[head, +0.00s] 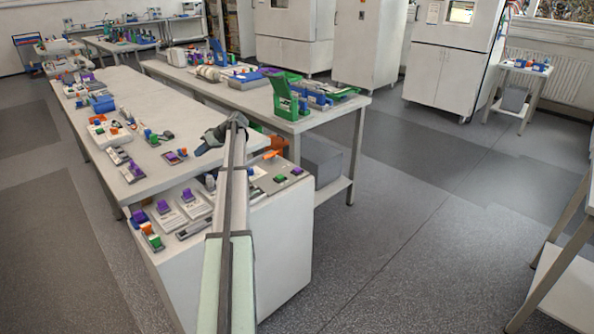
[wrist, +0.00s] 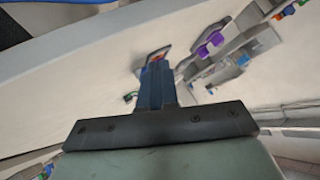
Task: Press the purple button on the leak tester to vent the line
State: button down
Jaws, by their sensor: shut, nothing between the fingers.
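My gripper (head: 212,138) is over the near end of the long white table in the head view. In the wrist view its fingers (wrist: 157,62) are together and empty, pointing toward the pale tabletop. Several purple parts show, and I cannot tell which is the leak tester's button. In the head view, a purple block (head: 163,207) and another purple block (head: 187,195) sit on pale devices at the front left. Another purple piece (head: 135,168) lies farther back. In the wrist view a purple part (wrist: 214,39) is right of the fingertips, apart from them.
The white table (head: 152,178) carries several small devices with blue, green and orange parts. My arm hides part of its near end. A second white table (head: 290,124) with a green device (head: 286,97) stands behind to the right. Open grey floor (head: 420,220) lies at the right.

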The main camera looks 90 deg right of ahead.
jog(key=s+d+m, duration=0.1)
jog(key=s+d, duration=0.2)
jog(key=s, duration=0.7)
jog(key=s+d+m, duration=0.1)
jog(key=s+d, duration=0.2)
jog(key=s, duration=0.7)
jog(key=r+m+g+h, duration=0.1)
jog(key=m, duration=0.1)
send_over(299, 169)
jog(key=shift+s, duration=0.15)
jog(key=shift+f, duration=0.1)
jog(key=shift+f, duration=4.3)
jog(key=shift+f, duration=0.9)
jog(key=shift+r, duration=0.95)
jog(key=shift+r, duration=0.1)
